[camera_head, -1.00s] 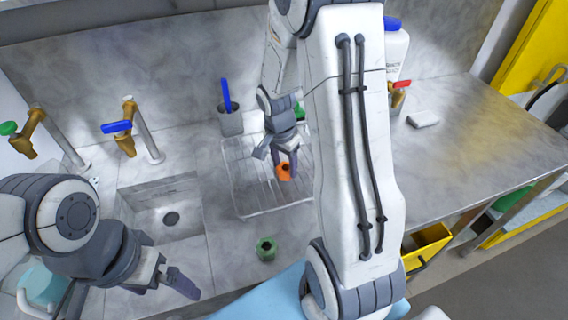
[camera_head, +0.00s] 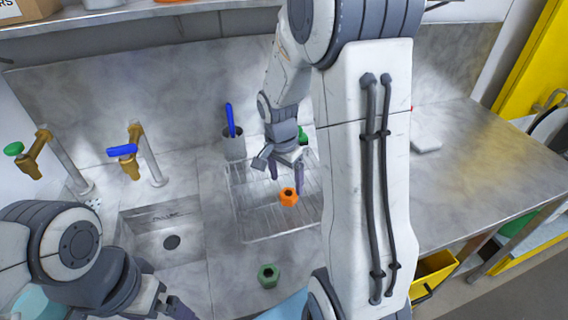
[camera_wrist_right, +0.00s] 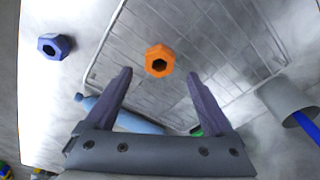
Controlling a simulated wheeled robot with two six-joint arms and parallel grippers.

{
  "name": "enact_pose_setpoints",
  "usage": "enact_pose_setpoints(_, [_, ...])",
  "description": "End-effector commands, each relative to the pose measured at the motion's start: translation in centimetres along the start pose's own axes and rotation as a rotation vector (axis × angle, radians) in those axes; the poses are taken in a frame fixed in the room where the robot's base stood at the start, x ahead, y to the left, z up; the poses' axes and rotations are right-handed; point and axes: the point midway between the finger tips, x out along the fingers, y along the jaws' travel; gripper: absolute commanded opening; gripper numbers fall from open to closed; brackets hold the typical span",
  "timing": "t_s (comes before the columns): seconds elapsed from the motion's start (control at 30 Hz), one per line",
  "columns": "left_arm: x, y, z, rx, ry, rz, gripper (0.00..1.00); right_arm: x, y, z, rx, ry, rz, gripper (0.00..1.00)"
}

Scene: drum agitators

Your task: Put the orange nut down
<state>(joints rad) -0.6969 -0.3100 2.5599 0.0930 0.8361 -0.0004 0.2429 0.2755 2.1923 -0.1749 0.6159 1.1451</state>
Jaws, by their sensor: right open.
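The orange nut (camera_head: 288,197) sits on the wire rack (camera_head: 243,226) beside the sink. It also shows in the right wrist view (camera_wrist_right: 161,52), with its hole visible. My right gripper (camera_head: 286,180) is open just above and behind the nut. In the right wrist view its two fingers (camera_wrist_right: 160,74) are spread apart, with the nut beyond their tips and clear of both. My left gripper (camera_head: 178,308) is at the lower left, partly cut off by the frame edge, so its opening is unclear.
A green nut (camera_head: 268,276) stands on the counter in front of the rack. A blue nut (camera_wrist_right: 62,46) lies outside the rack in the wrist view. A grey cup (camera_head: 233,146) with a blue handle stands behind the rack. The sink (camera_head: 160,216) is to the left.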

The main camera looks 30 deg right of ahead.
Motion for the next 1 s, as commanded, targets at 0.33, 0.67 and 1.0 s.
enact_pose_setpoints(0.33, [0.2,0.0,0.0,0.0,0.0,0.0,1.0,-6.4,0.0,0.0,0.0,0.001,-0.003,0.88])
enact_pose_setpoints(0.67, [0.2,0.0,0.0,0.0,0.0,0.0,1.0,-7.4,0.1,0.0,0.0,-0.001,0.0,0.88])
enact_pose_setpoints(1.0, [0.1,0.0,0.0,0.0,0.0,0.0,1.0,-6.2,0.1,0.0,0.0,-0.002,0.003,0.88])
